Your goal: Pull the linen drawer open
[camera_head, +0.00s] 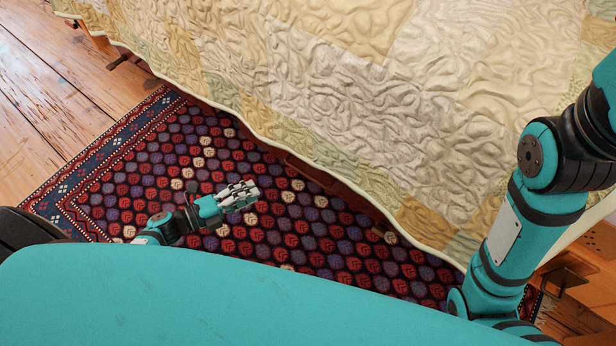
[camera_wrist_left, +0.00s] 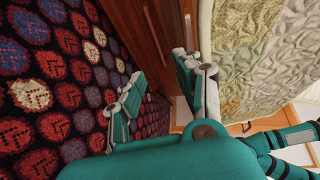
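The linen drawer shows only as a narrow reddish-brown wooden front (camera_head: 318,178) under the quilt's edge in the head view. In the left wrist view the brown wooden front (camera_wrist_left: 132,24) runs down from the top middle, close beyond the fingers. How far the drawer stands out is hidden by the quilt. My left gripper (camera_head: 238,195) is low over the rug, a little apart from the wood. In the left wrist view its fingers (camera_wrist_left: 156,88) are spread with nothing between them. My right gripper is not in view.
A pale patchwork quilt (camera_head: 360,80) covers the bed and hangs over its side. A patterned red and blue rug (camera_head: 130,175) lies beside the bed on a plank floor (camera_head: 50,90). My right arm is raised at the right. The rug around the left gripper is clear.

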